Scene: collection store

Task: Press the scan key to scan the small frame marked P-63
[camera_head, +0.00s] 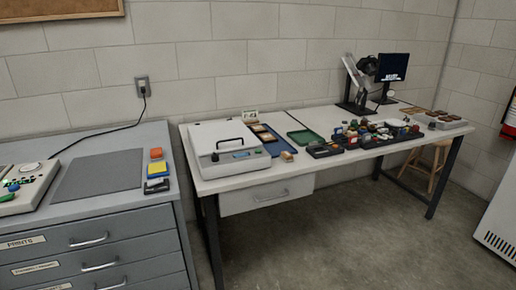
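Small framed pieces (263,132) lie just right of the unit, by a blue tray (292,139). I cannot tell which frame is marked P-63, and anything under the lid is hidden. Neither of my grippers is in view.
A grey drawer cabinet (95,245) stands left, with a dark mat (100,177), coloured blocks (157,170) and a button box (25,188) on top. Floor in front is clear.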

